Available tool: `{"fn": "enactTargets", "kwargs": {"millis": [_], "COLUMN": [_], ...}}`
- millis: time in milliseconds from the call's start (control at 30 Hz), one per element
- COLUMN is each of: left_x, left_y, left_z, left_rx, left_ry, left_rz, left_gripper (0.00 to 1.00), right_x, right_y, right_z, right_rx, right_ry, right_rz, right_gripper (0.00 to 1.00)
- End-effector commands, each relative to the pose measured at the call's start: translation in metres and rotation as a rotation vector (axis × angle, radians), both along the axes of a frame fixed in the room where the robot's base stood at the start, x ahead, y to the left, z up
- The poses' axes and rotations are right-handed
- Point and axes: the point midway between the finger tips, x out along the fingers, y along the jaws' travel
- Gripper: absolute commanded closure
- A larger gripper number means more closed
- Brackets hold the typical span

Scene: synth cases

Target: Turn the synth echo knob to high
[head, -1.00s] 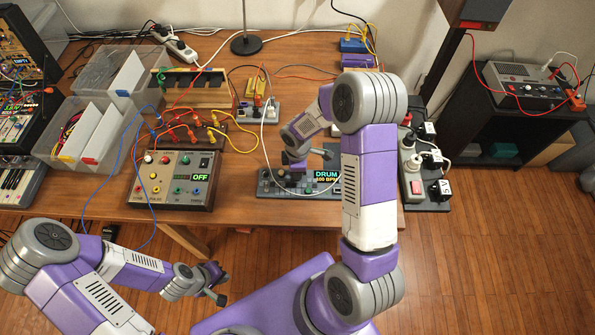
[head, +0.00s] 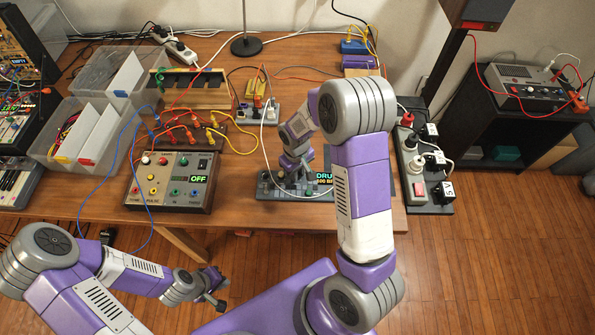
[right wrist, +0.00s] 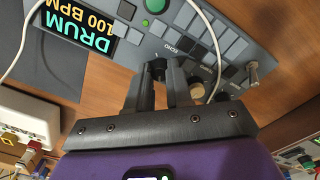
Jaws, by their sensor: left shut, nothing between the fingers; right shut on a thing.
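The grey synth (head: 265,187) lies near the table's front edge, its display (head: 324,180) partly hidden by my right arm in the head view. In the right wrist view the synth (right wrist: 232,22) shows grey pads, green buttons, an "ECHO" label and the "DRUM 100 BPM" display (right wrist: 90,32). My right gripper (right wrist: 174,70) is shut on the echo knob beside that label; the knob is mostly hidden between the fingers, so its setting cannot be read. A silver knob (right wrist: 253,72) stands to the right. My left gripper (head: 216,291) is shut and empty in front of the table.
A white cable (head: 265,140) loops over the synth and passes close to my right gripper. A box with knobs and an "OFF" display (head: 172,180) sits to the left, with coloured cables behind it. A power strip (head: 418,165) lies to the right.

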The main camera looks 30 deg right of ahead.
Motion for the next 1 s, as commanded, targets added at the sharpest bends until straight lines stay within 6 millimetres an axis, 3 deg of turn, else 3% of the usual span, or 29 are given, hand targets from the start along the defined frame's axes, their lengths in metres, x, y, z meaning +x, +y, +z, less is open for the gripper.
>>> {"fn": "enactTargets", "kwargs": {"millis": [1000], "left_x": [0.0], "left_y": [0.0], "left_z": [0.032], "left_rx": [0.0], "left_ry": [0.0], "left_rz": [0.0], "left_gripper": [1.0], "right_x": [0.001], "right_y": [0.0], "right_z": [0.002], "right_rx": [-0.002], "right_ry": [-0.001], "right_rz": [-0.965], "right_gripper": [1.0]}}
